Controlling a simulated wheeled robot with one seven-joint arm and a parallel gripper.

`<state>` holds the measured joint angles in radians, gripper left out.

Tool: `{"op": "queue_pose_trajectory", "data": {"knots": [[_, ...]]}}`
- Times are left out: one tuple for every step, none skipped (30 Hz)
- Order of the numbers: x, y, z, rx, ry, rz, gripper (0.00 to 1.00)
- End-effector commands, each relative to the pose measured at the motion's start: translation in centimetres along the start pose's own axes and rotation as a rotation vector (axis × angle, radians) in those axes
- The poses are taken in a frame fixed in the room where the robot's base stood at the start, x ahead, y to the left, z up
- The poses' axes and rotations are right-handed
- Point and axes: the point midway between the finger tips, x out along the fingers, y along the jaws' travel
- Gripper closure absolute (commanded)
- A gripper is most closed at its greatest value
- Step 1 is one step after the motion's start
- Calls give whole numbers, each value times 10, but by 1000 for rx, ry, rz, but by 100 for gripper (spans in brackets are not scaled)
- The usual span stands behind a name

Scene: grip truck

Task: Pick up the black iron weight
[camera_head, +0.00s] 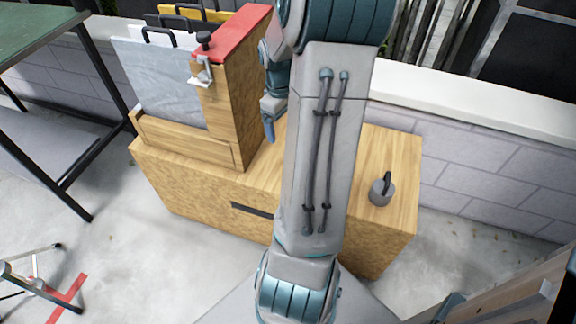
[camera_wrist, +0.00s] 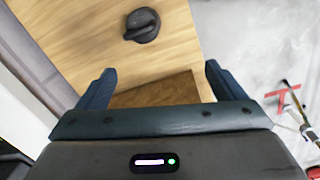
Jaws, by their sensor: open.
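The iron weight (camera_head: 381,193) stands upright on the right end of the wooden cabinet top (camera_head: 395,150). It is a short dark grey cylinder with a black handle. In the wrist view it shows as a dark, round-bodied weight (camera_wrist: 143,26) near the top edge, on the wood. My gripper (camera_wrist: 158,70) is open and empty, its two blue fingers spread apart. The weight lies beyond the fingertips, not between them. In the head view my arm hides most of the gripper; a blue finger shows above the cabinet, left of the weight and apart from it.
A wooden holder with a red top (camera_head: 240,32), a clamp (camera_head: 201,72) and upright panels (camera_head: 160,75) stands at the cabinet's left. A low block wall (camera_head: 470,150) runs behind. A table (camera_head: 40,130) stands far left. The wood around the weight is clear.

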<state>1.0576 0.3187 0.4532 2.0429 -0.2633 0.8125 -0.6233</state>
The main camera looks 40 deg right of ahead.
Motion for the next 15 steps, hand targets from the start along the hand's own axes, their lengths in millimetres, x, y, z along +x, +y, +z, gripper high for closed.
{"op": "queue_pose_trajectory", "data": {"knots": [[26, 12, 5, 3, 5, -17, 10], [33, 19, 8, 2, 9, -23, 10], [41, 26, 10, -3, 13, -30, 10], [46, 30, 12, -5, 16, -35, 10], [50, 34, 14, -6, 19, -39, 10], [54, 38, 15, -9, 23, -42, 10], [57, 40, 16, -9, 25, -44, 10], [60, 41, 17, -10, 26, -47, 10], [64, 42, 18, -12, 27, -48, 10], [67, 43, 18, -13, 27, -49, 10], [71, 43, 18, -14, 28, -49, 10], [78, 42, 18, -15, 28, -50, 10], [84, 42, 17, -15, 28, -51, 10], [90, 41, 17, -15, 27, -52, 10], [99, 41, 17, -15, 28, -51, 10]]}}
